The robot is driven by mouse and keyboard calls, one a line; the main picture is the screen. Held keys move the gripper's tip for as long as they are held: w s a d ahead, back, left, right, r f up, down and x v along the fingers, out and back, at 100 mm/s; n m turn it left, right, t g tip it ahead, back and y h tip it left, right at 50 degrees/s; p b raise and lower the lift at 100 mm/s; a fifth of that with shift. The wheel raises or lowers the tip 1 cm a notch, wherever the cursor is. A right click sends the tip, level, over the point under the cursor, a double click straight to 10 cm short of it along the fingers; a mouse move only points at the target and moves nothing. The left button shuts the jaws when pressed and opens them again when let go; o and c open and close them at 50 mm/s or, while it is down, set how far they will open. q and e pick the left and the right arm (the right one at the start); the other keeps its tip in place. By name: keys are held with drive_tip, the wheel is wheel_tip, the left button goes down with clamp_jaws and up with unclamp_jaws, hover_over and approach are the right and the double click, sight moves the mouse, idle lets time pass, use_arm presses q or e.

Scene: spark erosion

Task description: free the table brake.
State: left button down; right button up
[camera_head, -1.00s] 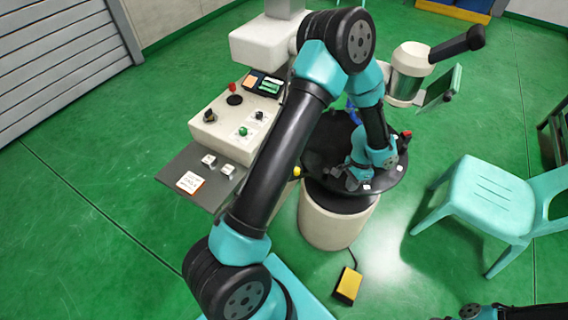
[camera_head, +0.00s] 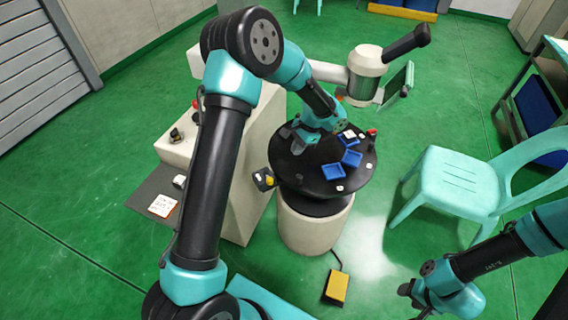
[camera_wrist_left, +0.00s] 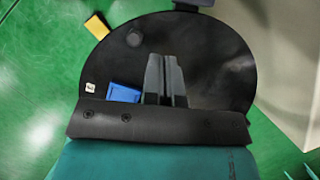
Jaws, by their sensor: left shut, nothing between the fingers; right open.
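The round black table (camera_head: 320,182) stands on a pale drum beside the cream machine. A red knob (camera_head: 372,132) stands at the far right rim. My left gripper (camera_head: 297,149) is over the left part of the table, shut and empty. In the left wrist view its fingers (camera_wrist_left: 166,75) are together above the bare table top (camera_wrist_left: 215,60). My right gripper (camera_head: 408,300) is open at the bottom right, away from the table.
Blue trays (camera_head: 342,163) and small white pieces lie on the table. A yellow foot pedal (camera_head: 336,287) is on the floor in front and shows in the left wrist view (camera_wrist_left: 97,25). The machine head (camera_head: 364,77) hangs behind. A turquoise chair (camera_head: 455,185) stands right.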

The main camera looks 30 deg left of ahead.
use_arm(q)
drive_tip(key=x, duration=1)
drive_tip(key=shift+s+a+r, duration=0.1)
drive_tip(key=shift+s+a, duration=0.45)
drive_tip(key=shift+s, duration=0.3)
drive_tip(key=shift+s+a+r, duration=0.1)
drive_tip(key=shift+s+a, duration=0.5)
drive_tip(key=shift+s, duration=0.2)
